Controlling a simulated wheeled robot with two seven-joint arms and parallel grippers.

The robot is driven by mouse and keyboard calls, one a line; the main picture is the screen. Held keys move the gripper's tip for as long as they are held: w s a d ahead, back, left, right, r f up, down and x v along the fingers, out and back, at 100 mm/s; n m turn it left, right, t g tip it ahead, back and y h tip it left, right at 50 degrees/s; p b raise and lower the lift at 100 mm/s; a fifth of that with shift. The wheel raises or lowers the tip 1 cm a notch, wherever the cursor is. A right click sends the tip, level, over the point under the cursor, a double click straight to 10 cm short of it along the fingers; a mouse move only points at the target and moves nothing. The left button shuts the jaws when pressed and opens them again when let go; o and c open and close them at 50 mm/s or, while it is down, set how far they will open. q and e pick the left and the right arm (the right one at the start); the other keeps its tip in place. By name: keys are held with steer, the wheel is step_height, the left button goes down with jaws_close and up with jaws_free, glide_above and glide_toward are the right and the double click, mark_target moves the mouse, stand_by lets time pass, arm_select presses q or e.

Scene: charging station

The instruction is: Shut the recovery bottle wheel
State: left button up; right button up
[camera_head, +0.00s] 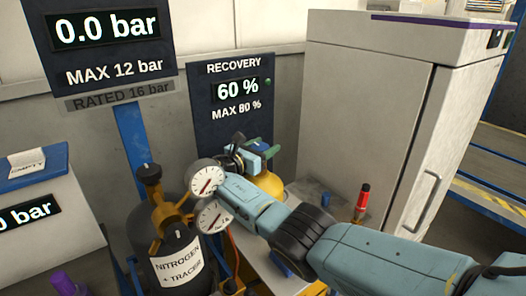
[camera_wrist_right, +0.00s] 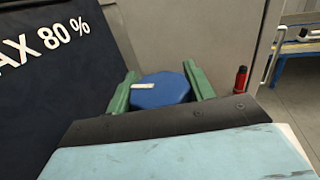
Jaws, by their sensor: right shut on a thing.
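The recovery bottle (camera_head: 272,188) is yellow and stands below the recovery display, partly hidden by my right arm. Its wheel (camera_wrist_right: 160,92) is a blue disc with a white mark in the right wrist view. My right gripper (camera_head: 266,151) is at the top of the bottle. In the right wrist view its green fingers (camera_wrist_right: 160,88) sit on both sides of the wheel, shut on it. The wheel is too small and covered to make out well in the head view. My left gripper is out of view.
The recovery display (camera_head: 232,95) reads 60 %, max 80 %. Two dial gauges (camera_head: 206,178) and a nitrogen tracer bottle (camera_head: 178,262) stand left of my right arm.

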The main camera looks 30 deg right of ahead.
stand_by(0.3)
steer(key=o, duration=1)
steer(key=p+v, duration=0.1)
steer(key=v, duration=0.6)
steer(key=shift+a, duration=0.2)
steer(key=shift+r, duration=0.1)
